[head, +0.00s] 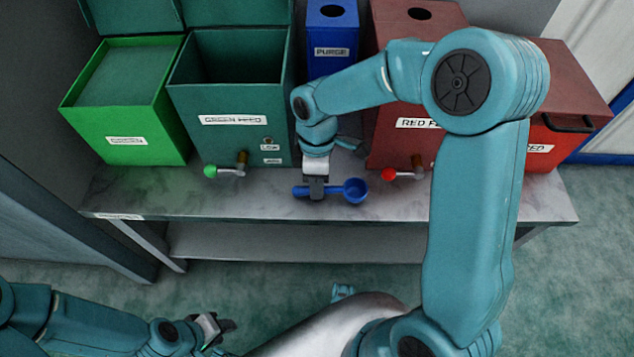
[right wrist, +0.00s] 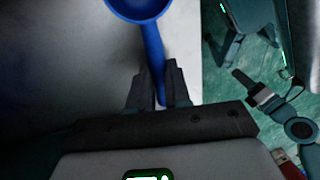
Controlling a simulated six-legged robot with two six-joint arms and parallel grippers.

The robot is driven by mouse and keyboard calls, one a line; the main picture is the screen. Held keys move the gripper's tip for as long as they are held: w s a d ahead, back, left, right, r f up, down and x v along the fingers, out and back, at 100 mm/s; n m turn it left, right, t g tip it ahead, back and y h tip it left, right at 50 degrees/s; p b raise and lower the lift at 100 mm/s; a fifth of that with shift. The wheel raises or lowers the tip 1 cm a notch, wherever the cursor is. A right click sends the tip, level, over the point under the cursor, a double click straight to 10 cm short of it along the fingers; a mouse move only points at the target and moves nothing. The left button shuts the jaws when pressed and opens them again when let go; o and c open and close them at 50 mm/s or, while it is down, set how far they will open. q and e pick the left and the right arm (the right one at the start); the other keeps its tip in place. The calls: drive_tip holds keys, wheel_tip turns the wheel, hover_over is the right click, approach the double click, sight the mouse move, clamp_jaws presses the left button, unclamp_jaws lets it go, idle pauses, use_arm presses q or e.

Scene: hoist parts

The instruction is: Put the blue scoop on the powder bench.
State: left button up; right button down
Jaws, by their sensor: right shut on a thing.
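The blue scoop (head: 356,190) lies level over the front part of the pale marble-topped powder bench (head: 262,204). My right gripper (head: 316,188) is shut on its handle, with the bowl pointing right. In the right wrist view, the scoop's handle (right wrist: 154,55) runs between the two dark fingertips of my right gripper (right wrist: 160,88). I cannot tell whether the scoop touches the bench top. My left gripper (head: 218,328) is low in front of the bench, away from the scoop; its jaw opening is unclear.
Behind the scoop stand the green feed box (head: 228,140), bright green box (head: 130,115), blue purge box (head: 332,55) and red feed box (head: 385,150). A green-knobbed lever (head: 212,171) and a red-knobbed lever (head: 390,174) stick out over the bench. Bench top left of the scoop is clear.

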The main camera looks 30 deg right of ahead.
drive_tip(key=shift+f, duration=0.15)
drive_tip(key=c, duration=1.1)
unclamp_jaws()
drive_tip(key=r+p, duration=0.1)
drive_tip(key=r, duration=0.3)
drive_tip(key=w+r+p, duration=0.1)
drive_tip(key=r+p, duration=0.1)
drive_tip(key=r, duration=0.2)
drive_tip(key=w+d+r+p, duration=0.1)
drive_tip(key=r, duration=0.3)
drive_tip(key=shift+d+r, duration=0.1)
